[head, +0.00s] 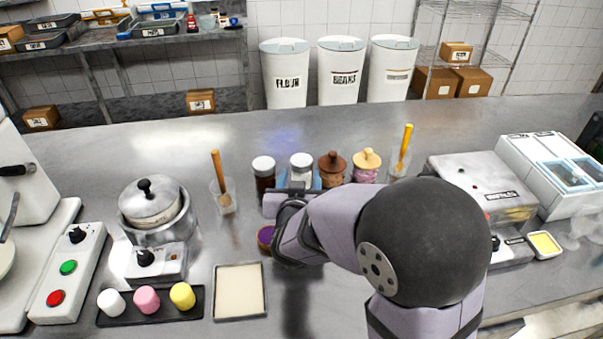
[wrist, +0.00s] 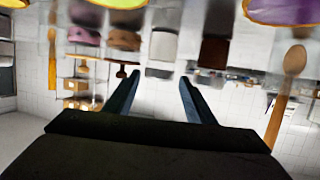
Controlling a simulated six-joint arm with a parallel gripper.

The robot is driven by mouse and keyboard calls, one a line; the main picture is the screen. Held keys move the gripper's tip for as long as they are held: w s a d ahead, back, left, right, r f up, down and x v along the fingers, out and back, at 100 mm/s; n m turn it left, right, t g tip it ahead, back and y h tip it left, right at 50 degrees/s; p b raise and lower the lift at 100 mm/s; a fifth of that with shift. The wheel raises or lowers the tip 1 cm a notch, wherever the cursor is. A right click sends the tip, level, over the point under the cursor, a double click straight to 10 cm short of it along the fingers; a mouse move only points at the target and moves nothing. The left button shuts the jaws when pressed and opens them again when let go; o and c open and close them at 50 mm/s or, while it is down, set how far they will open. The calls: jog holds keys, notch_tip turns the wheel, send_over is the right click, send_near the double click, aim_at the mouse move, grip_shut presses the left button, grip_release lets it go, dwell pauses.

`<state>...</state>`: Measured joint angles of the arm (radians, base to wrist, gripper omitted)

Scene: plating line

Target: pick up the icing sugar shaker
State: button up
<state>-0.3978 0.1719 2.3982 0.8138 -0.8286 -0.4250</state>
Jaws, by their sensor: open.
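The icing sugar shaker, a pale jar with a white lid, stands upright in the back row of the counter in the head view (head: 301,165). My gripper (head: 287,195) is just in front of it, and my wrist hides its lower part. The wrist view is upside down and blurred. There the pale shaker (wrist: 163,45) appears beyond my gripper (wrist: 158,84), roughly in line with the gap between its two fingers. The fingers are apart with nothing between them.
A dark shaker with a white lid (head: 263,170) stands close left, and a brown jar (head: 332,168) and a pink jar (head: 366,166) close right. Tools stand in a left glass (head: 224,198) and a right one (head: 398,166). A purple-filled bowl (head: 266,238) sits nearer.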

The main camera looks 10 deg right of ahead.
aim_at(301, 171)
jog(key=shift+p+x, duration=0.3)
jog(key=shift+x, duration=2.3)
jog(key=shift+f, duration=0.1)
jog(key=c, duration=0.8)
